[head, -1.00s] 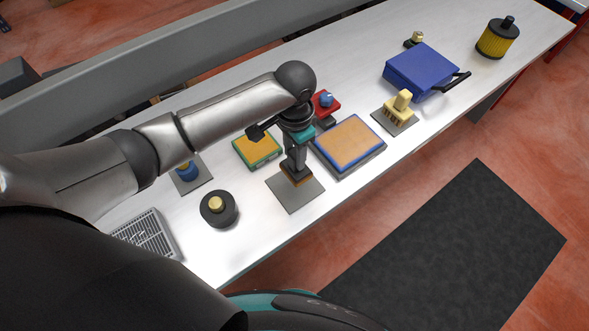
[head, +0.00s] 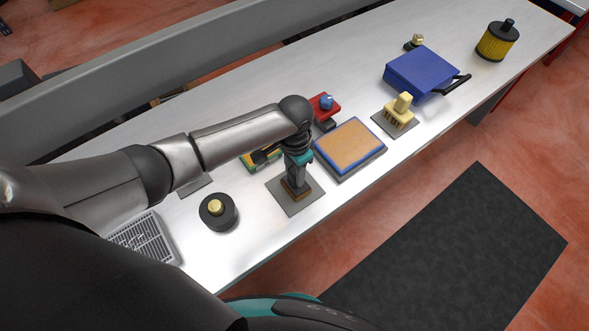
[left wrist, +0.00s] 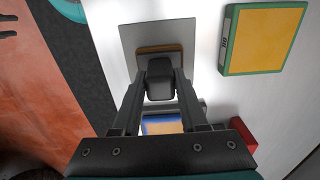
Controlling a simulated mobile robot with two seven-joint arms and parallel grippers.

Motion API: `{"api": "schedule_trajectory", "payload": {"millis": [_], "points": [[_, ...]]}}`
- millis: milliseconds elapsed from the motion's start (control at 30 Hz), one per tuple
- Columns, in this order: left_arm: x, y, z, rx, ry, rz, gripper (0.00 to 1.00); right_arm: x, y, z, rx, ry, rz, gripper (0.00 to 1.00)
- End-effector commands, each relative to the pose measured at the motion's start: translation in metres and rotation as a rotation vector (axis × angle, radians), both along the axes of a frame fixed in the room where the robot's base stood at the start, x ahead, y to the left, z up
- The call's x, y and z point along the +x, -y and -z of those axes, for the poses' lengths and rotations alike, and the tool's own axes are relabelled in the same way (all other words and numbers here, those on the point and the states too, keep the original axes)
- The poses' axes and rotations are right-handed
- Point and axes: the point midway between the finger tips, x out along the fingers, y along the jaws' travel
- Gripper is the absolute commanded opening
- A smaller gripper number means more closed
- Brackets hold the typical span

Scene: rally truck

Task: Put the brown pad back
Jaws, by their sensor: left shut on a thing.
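My left gripper (head: 297,178) is shut on the dark handle (left wrist: 160,80) of the brown pad (head: 297,194). The pad is low over the grey square plate (head: 308,205), within its outline; I cannot tell whether it touches. In the left wrist view the fingers straddle the handle, and a thin brown edge of the pad (left wrist: 158,48) shows beyond it, over the plate (left wrist: 130,38). The handle and fingers hide most of the pad. My right gripper is not in view.
A blue-rimmed tan block (head: 350,146) lies close to the right of the plate. A green-and-yellow box (left wrist: 265,38) lies behind, partly hidden by my arm in the head view. A black round thing with a yellow knob (head: 217,211) stands left. The bench front edge is close.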

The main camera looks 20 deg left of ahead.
Motion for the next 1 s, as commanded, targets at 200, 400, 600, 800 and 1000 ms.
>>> {"api": "schedule_trajectory", "payload": {"millis": [200,400,600,800,1000], "points": [[0.000,0.000,0.001,-0.001,-0.001,0.000,0.65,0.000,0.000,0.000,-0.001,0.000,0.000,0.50],[0.000,0.000,0.000,0.001,-0.001,0.000,0.72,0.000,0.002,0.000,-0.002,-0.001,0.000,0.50],[0.000,0.000,0.001,0.000,0.000,0.000,0.72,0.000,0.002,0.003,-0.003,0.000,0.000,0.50],[0.001,0.000,-0.012,-0.001,0.003,0.001,0.72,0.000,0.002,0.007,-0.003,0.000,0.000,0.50],[0.006,-0.003,-0.063,-0.002,0.004,0.001,0.72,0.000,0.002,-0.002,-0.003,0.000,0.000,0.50]]}}
